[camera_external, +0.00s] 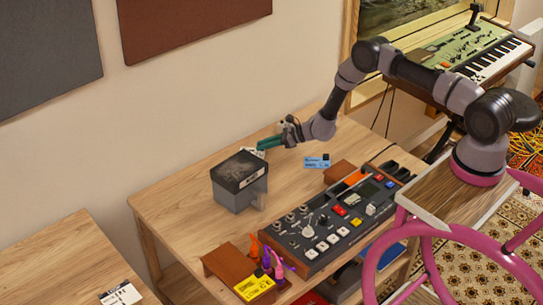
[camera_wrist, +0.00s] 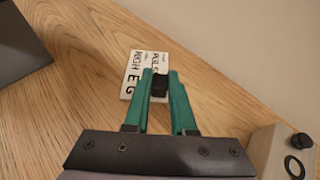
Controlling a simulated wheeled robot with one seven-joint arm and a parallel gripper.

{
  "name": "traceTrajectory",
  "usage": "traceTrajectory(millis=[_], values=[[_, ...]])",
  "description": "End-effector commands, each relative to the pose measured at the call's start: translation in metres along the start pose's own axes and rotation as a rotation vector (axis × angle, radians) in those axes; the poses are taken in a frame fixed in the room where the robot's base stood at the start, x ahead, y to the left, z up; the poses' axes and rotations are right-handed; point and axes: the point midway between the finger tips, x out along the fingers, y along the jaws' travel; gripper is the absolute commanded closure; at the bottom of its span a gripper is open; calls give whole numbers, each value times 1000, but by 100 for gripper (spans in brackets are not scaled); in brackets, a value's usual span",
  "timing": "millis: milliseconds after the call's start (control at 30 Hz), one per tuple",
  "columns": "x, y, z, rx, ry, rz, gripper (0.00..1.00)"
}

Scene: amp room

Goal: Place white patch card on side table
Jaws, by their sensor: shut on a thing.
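My gripper (camera_external: 258,145) has green fingers and is above the wooden table, beside and just behind the grey box. In the wrist view my gripper (camera_wrist: 160,82) is shut on the black block of a white card (camera_wrist: 131,72) with black lettering. Only a small pale part of this card shows at the fingertips in the external view. Another white card (camera_external: 120,292) with black print lies on the wooden table at the lower left (camera_external: 60,262). I cannot tell which table is the side table.
A grey box with a dark top (camera_external: 238,195) stands close to the gripper. A blue card (camera_external: 317,161), a control panel (camera_external: 320,232) and a yellow card (camera_external: 254,288) are on the right-hand table (camera_external: 175,205). A gap separates the two tables.

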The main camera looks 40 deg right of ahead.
Motion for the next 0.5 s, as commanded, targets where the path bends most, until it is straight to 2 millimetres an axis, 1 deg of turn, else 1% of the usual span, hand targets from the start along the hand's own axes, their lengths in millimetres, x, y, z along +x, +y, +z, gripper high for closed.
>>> traceTrajectory(millis=[33,67,100,367,500], values=[[0,0,-2,1,1,0,73],[0,0,-1,0,0,0,61],[0,0,-1,0,0,0,46],[0,0,-1,0,0,0,46],[-3,-1,3,0,0,-1,46]])
